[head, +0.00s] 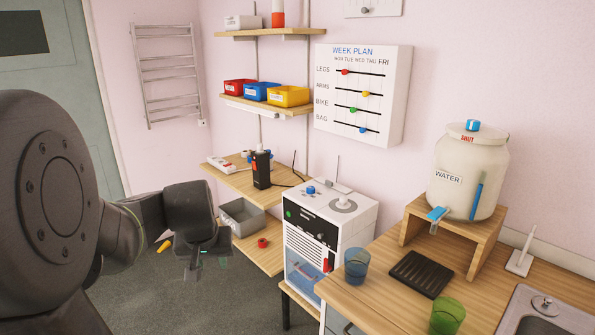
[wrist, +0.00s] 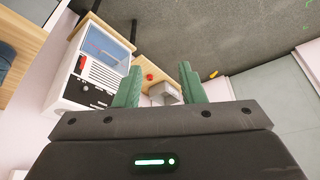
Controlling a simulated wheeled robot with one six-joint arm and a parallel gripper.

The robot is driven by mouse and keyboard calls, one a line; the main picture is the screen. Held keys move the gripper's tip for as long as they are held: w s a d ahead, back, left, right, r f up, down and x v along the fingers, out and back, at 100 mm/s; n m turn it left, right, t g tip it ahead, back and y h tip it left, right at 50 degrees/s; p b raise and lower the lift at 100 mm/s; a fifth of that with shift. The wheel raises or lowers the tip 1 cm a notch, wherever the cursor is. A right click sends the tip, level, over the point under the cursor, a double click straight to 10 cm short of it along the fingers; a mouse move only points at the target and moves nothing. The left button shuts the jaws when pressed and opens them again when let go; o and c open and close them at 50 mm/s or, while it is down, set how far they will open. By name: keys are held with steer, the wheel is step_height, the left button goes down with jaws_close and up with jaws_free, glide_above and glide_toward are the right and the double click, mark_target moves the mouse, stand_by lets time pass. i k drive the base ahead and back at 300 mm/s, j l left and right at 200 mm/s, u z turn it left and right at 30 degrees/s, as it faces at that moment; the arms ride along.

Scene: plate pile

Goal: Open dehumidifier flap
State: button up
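The dehumidifier (head: 352,222) looks like a white box with a black front panel, a vent grille and a clear lower front with blue inside. It stands right of my gripper in the head view. A red handle-like part (head: 327,265) sits at its lower right front. The unit also shows upside down at the upper left of the wrist view (wrist: 73,90), with the red part (wrist: 81,64). I cannot tell which part is the flap. My gripper (wrist: 160,68) is open and empty, its green fingers apart. It is clear of the unit, and in the head view (head: 198,262) its fingers are small and dark.
A wooden counter (head: 383,308) with a blue cup (head: 357,266), green cup (head: 447,316) and black drip tray (head: 420,274) lies right of the unit. Floor around my gripper looks open.

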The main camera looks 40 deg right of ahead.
mark_target(331, 183)
steer(key=i+l+z, duration=0.1)
steer(key=i+z, duration=0.3)
steer(key=i, duration=0.15)
steer(key=i+j+z, duration=0.1)
steer(key=i+z, duration=0.3)
steer(key=i, duration=0.15)
steer(key=i+j+z, duration=0.35)
steer(key=i, duration=0.15)
steer(key=i+l+z, duration=0.4)
steer(key=i, duration=0.2)
steer(key=i+z, duration=0.35)
steer(key=i, duration=0.25)
